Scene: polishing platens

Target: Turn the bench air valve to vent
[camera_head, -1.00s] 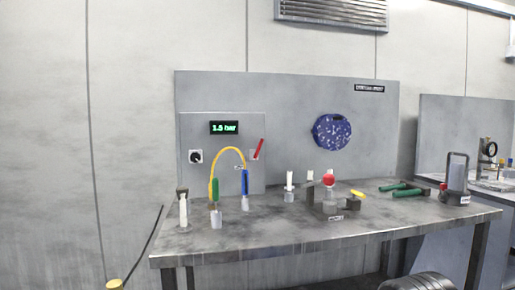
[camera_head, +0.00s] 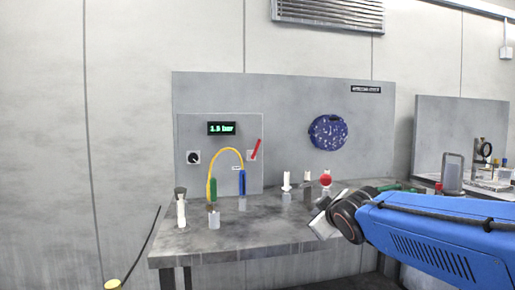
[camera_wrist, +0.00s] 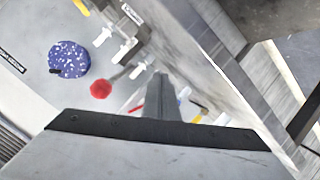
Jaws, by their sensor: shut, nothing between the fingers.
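A red lever (camera_head: 255,149) slants up to the right on the grey wall panel (camera_head: 222,130), beside the yellow hose. A round black knob (camera_head: 193,157) on a white plate sits at the panel's left. A green display (camera_head: 221,128) reads 1.5 bar. I cannot read a label to tell which control is the air valve. My gripper (camera_head: 318,224) is over the front of the bench, right of the panel and apart from both controls. In the wrist view its narrow fingers (camera_wrist: 162,92) are together and empty, hiding part of the bench behind.
A blue speckled disc (camera_head: 328,132) hangs on the backboard. The yellow hose (camera_head: 226,150) arches before the panel.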

